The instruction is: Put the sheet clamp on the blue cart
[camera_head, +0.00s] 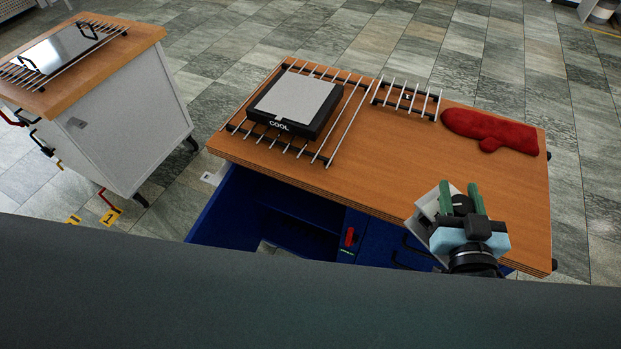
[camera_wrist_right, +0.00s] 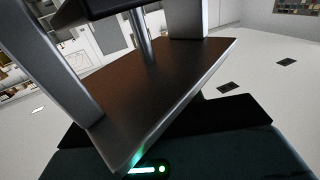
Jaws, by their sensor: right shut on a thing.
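My right gripper (camera_head: 460,192) shows in the head view over the near right part of the blue cart's wooden top (camera_head: 390,180). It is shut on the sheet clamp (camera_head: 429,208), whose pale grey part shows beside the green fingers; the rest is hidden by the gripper. In the right wrist view the sheet clamp (camera_wrist_right: 150,90) fills the middle as a tilted dark plate with pale edges, a metal post and upright bars. Its height above the top is hard to tell. My left gripper is not in view.
On the blue cart, a black "COOL" block (camera_head: 280,124) bearing a grey plate sits on a wire rack (camera_head: 325,158). A small rack (camera_head: 408,98) and a red mitt (camera_head: 490,130) lie behind. The middle front is clear. A white cart (camera_head: 125,130) stands left.

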